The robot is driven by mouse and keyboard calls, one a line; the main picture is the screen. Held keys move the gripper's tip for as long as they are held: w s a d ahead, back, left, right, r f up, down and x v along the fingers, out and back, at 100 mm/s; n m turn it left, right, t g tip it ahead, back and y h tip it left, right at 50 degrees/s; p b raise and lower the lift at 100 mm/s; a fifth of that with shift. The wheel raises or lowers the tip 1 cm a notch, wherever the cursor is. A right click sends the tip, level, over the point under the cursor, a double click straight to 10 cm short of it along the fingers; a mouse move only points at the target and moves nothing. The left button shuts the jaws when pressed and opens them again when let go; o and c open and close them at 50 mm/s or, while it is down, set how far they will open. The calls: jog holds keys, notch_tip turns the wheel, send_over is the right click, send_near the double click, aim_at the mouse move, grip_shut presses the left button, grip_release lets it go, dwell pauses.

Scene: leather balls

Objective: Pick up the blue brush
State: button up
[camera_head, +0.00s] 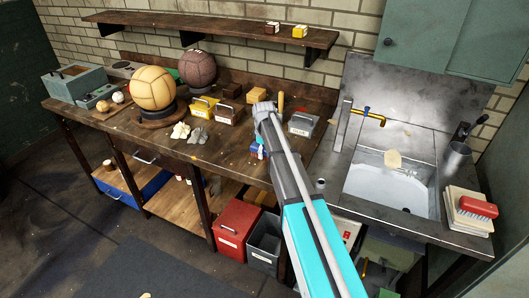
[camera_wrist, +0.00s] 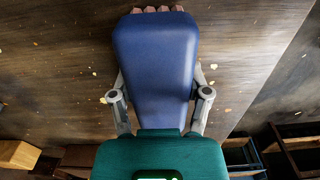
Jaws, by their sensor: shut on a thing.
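The blue brush (camera_wrist: 155,60) fills the middle of the wrist view, with brownish-pink bristle tufts at its top end. My gripper (camera_wrist: 160,98) is shut on it, one grey finger against each side. In the head view a small blue part of the brush (camera_head: 256,150) shows at the bench's front edge, left of my arm. My gripper is mostly hidden there behind my wrist. I cannot tell whether the brush touches the bench top.
The wooden bench (camera_head: 180,152) holds two balls on stands, a yellow box (camera_head: 203,107) and a grey box (camera_head: 302,123). A metal sink (camera_head: 375,190) with a red brush (camera_head: 478,207) beside it is at right. A red bin (camera_head: 237,229) stands below the bench.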

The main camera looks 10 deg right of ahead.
jog(key=shift+r+p, duration=1.15)
jog(key=shift+r, duration=0.1)
jog(key=s+a+r+p, duration=0.1)
jog(key=s+r+p, duration=0.9)
jog(key=s, duration=0.4)
jog(key=shift+r, duration=0.15)
jog(key=o, duration=0.6)
jog(key=c, duration=0.4)
jog(key=shift+w, duration=0.1)
